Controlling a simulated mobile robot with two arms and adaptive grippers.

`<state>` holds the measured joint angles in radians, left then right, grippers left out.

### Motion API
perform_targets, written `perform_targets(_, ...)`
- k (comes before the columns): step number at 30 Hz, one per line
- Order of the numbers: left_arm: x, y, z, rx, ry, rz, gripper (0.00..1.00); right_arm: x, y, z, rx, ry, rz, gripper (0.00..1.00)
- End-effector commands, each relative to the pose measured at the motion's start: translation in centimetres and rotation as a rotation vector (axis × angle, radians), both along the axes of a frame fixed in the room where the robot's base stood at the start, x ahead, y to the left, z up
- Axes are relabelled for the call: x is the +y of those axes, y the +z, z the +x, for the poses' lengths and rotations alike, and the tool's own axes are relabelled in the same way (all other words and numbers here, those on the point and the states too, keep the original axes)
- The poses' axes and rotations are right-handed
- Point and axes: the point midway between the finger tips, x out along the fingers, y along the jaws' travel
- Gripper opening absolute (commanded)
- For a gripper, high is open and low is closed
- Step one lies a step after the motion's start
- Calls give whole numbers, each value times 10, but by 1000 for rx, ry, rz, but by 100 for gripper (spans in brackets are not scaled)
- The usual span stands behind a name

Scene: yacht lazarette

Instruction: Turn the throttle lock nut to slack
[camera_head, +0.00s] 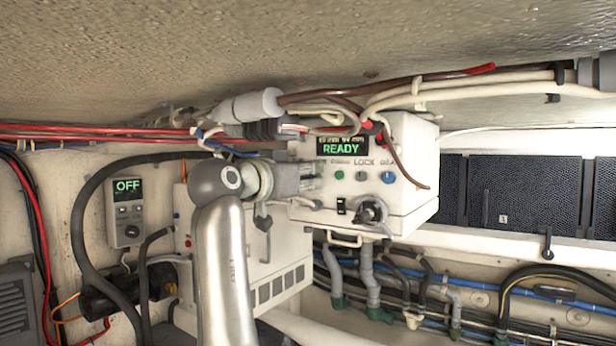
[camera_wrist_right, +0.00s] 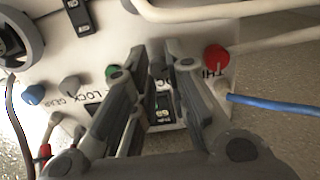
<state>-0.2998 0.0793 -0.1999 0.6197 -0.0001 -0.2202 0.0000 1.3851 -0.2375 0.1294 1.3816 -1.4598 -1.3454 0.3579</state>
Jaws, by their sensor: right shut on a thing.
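The white control box (camera_head: 412,140) has a green READY display (camera_head: 342,147) and a row of small knobs. My right gripper (camera_head: 312,178) reaches the left part of its front from the left. In the right wrist view, the fingers of my right gripper (camera_wrist_right: 160,62) straddle a small dark fitting (camera_wrist_right: 158,72), which looks like the throttle lock nut. The jaws are shut on it; the fingers partly hide it and its label. A green knob (camera_wrist_right: 113,71) and a red knob (camera_wrist_right: 216,56) sit on either side. My left gripper is not in view.
A grey LOCK knob (camera_head: 362,175) and a blue knob (camera_head: 388,177) are to the right of the gripper. Cables and a grey pipe (camera_head: 250,105) run close above. A control unit reading OFF (camera_head: 127,213) hangs at left.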

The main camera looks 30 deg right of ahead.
Motion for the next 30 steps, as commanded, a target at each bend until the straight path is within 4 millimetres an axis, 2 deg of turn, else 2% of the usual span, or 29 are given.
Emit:
perform_targets(10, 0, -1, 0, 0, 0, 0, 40, 0, -2, 0, 47, -1, -13, 0)
perform_targets(11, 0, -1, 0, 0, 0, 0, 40, 0, -2, 0, 47, -1, -12, 18)
perform_targets(16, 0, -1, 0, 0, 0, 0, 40, 0, -2, 0, 45, -1, -13, 39)
perform_targets(25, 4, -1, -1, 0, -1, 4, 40, 1, -1, 0, 44, 0, -15, 39)
perform_targets(30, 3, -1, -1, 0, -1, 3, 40, 17, -1, -6, 43, 2, -17, 39)
